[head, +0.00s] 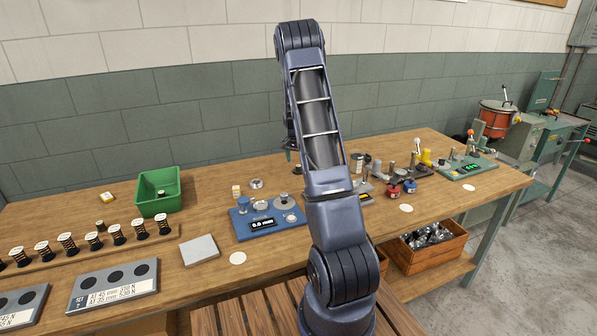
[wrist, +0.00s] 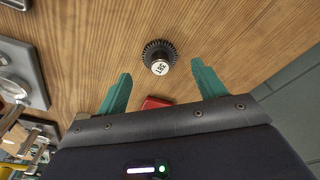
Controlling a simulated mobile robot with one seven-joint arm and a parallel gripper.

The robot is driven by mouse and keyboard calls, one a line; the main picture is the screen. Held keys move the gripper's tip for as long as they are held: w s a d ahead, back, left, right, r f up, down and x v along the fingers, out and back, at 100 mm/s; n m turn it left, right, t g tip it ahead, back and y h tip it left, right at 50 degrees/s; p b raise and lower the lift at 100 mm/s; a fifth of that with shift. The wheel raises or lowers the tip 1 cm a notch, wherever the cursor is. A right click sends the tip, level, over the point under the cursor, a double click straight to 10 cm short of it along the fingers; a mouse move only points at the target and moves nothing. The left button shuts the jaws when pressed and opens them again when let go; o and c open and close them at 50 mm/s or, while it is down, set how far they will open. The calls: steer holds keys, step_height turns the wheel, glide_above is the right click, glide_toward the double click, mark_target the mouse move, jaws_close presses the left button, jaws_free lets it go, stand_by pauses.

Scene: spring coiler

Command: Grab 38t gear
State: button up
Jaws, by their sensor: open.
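The 38t gear (wrist: 154,49) is a small dark toothed gear with a pale round cap, whose rotated label seems to read 38T. It sits on the wooden bench top in the wrist view. My gripper (wrist: 161,70) is open, its two green fingers apart and empty. The gear shows just ahead of the gap between the fingertips, near its middle. In the head view my arm covers much of the bench's far middle, and only a bit of my gripper shows left of the arm.
A red object (wrist: 155,102) shows between the finger bases. A grey-framed device (wrist: 22,65) lies to the left in the wrist view.

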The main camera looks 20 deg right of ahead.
mark_target(298, 169)
steer(key=f, duration=0.1)
steer(key=d+f, duration=0.1)
steer(key=f, duration=0.2)
steer(key=shift+w+d+f, duration=0.15)
steer(key=shift+w+f, duration=0.25)
steer(key=c, duration=1.2)
steer(key=shift+c, duration=0.2)
steer(key=shift+r, duration=0.15)
